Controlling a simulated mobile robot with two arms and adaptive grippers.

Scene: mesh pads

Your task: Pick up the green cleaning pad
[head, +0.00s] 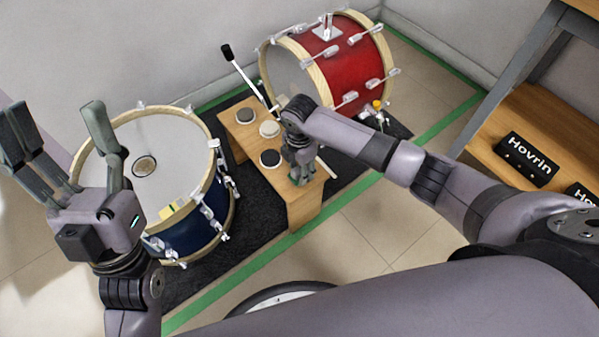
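A small wooden bench (305,208) carries round pads: a dark one (245,115) at the far left, a pale one (270,129), and a dark one (270,158) nearer me. My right gripper (301,172) points down over the right part of the bench top, beside the near dark pad. Its fingers are small and partly covered by my arm, so its opening and any contact are unclear. My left gripper (62,118) points up at the left, fingers spread and empty, away from the bench.
A blue drum (188,235) stands left of the bench and a red drum (352,68) behind it. A pedal beater (228,53) rises at the back. A dark mat (190,285) lies below. A wooden shelf (535,118) with black Hovrin boxes (526,158) is at right.

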